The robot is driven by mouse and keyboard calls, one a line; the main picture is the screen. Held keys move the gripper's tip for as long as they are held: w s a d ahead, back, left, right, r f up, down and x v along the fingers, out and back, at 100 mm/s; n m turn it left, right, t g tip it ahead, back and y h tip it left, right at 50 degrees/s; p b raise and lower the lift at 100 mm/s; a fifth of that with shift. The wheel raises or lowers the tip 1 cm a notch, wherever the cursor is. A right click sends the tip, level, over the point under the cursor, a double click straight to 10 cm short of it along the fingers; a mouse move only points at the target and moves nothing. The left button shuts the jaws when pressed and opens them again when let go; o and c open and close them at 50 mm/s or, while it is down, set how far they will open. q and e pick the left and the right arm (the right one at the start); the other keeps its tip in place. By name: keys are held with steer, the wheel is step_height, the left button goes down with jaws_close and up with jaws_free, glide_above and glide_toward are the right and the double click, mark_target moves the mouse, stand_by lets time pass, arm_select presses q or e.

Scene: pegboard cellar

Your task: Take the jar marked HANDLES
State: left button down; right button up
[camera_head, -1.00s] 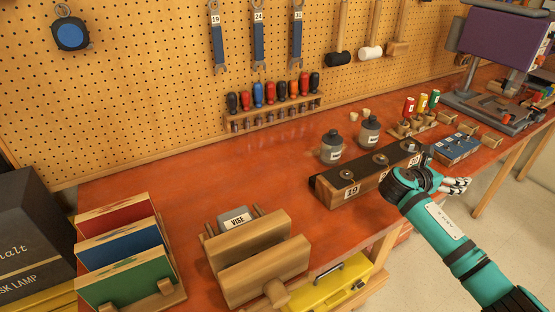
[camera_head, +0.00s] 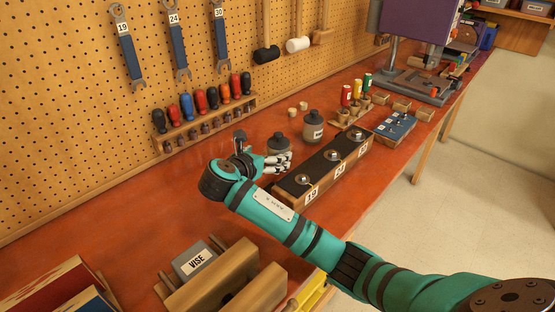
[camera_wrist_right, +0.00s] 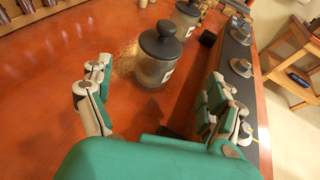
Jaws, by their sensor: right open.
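Two grey jars with dark knobbed lids stand upright on the red bench. The nearer jar (camera_head: 279,145) is partly hidden behind my right gripper in the head view; the other jar (camera_head: 313,128) stands just behind it to the right. Both have small pale labels that I cannot read. My right gripper (camera_head: 262,149) is open and empty, in front of the nearer jar. In the right wrist view the nearer jar (camera_wrist_right: 158,58) is ahead, between the lines of the open fingers (camera_wrist_right: 160,78) and apart from them. The other jar (camera_wrist_right: 187,17) is beyond it. My left gripper is out of view.
A long wooden block with a black top (camera_head: 305,172), numbered labels and metal pieces lies right of the jars, close to my fingers. A screwdriver rack (camera_head: 210,127) is behind left. The vise (camera_head: 225,275) stands in front. Bench left of the gripper is clear.

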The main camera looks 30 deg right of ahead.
mark_target(273, 154)
steer(key=shift+f, duration=0.95)
steer(key=shift+w+f, duration=0.25)
steer(key=shift+w+d+f, duration=0.2)
steer(key=shift+w+d, duration=0.15)
steer(key=shift+d, duration=0.05)
steer(key=x, duration=0.5)
steer(key=shift+d, duration=0.1)
steer(key=shift+w+d+f, duration=0.25)
steer(key=shift+w+d, duration=0.05)
steer(key=shift+c, duration=0.9)
steer(key=c, duration=1.6)
steer(key=shift+w+r, duration=0.1)
steer(key=shift+r, duration=0.4)
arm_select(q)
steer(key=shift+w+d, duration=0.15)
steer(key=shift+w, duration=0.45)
arm_select(e)
step_height(273, 154, up, 9)
steer(key=shift+r, duration=0.2)
